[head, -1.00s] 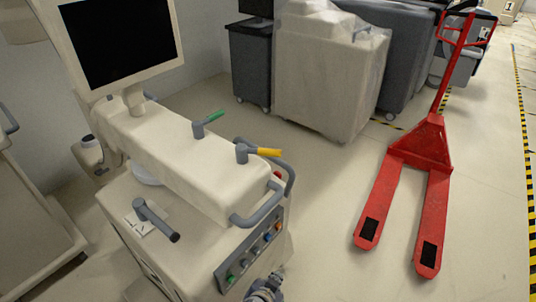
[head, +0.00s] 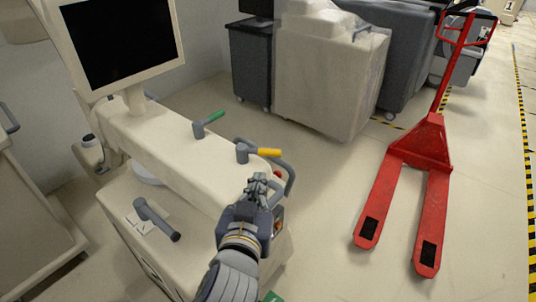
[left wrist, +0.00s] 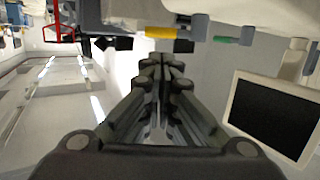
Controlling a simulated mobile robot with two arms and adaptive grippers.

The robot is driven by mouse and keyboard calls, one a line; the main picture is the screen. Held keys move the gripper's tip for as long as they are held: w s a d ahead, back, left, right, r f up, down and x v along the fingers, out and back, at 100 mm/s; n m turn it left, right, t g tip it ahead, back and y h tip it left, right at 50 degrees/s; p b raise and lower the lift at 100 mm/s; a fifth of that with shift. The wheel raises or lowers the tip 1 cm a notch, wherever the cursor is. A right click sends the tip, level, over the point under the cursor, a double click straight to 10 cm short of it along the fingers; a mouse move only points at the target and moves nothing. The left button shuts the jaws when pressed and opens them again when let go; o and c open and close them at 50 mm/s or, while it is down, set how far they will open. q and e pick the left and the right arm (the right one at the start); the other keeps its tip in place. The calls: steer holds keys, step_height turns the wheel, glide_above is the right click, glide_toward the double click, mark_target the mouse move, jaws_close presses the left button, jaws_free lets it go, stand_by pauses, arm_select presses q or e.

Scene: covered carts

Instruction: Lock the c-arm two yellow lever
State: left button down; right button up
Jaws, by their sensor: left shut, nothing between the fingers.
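The c-arm (head: 165,150) is a cream machine with a monitor (head: 122,40) at its far end. Its yellow lever (head: 268,152) sits on a grey knob near the front end of the top and points right; it also shows in the left wrist view (left wrist: 161,33). A green lever (head: 212,118) stands farther back and shows in the left wrist view too (left wrist: 226,40). My left gripper (head: 262,180) is shut and empty, just below the yellow lever in the head view and apart from it in the left wrist view (left wrist: 166,65). It hides part of the front handle and button panel. My right gripper is not in view.
A red pallet jack (head: 420,150) is on the floor to the right. Covered carts (head: 325,75) stand behind. The floor between c-arm and pallet jack is clear.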

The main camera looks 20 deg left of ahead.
arm_select(q)
steer(key=b, duration=0.3)
glide_toward(267, 154)
steer(key=w, duration=0.6)
steer(key=shift+w+a+p, duration=0.3)
steer(key=shift+w, duration=0.35)
steer(key=shift+a, duration=0.15)
